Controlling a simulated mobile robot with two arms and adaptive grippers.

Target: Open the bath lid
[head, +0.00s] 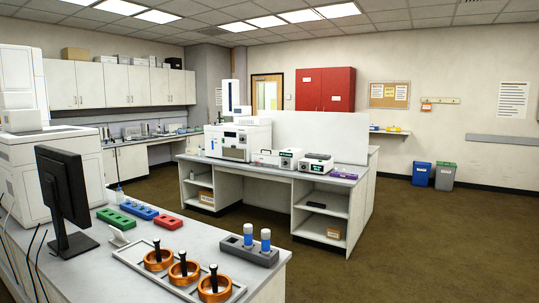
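No part labelled as a bath lid can be made out at this distance. Neither of my grippers shows in the head view.
A near bench holds a black monitor (63,195), a tray with copper-coloured rings (184,268), coloured racks (142,211) and a dark holder with blue-and-white vials (248,249). Brown floor (430,240) is clear at the right.

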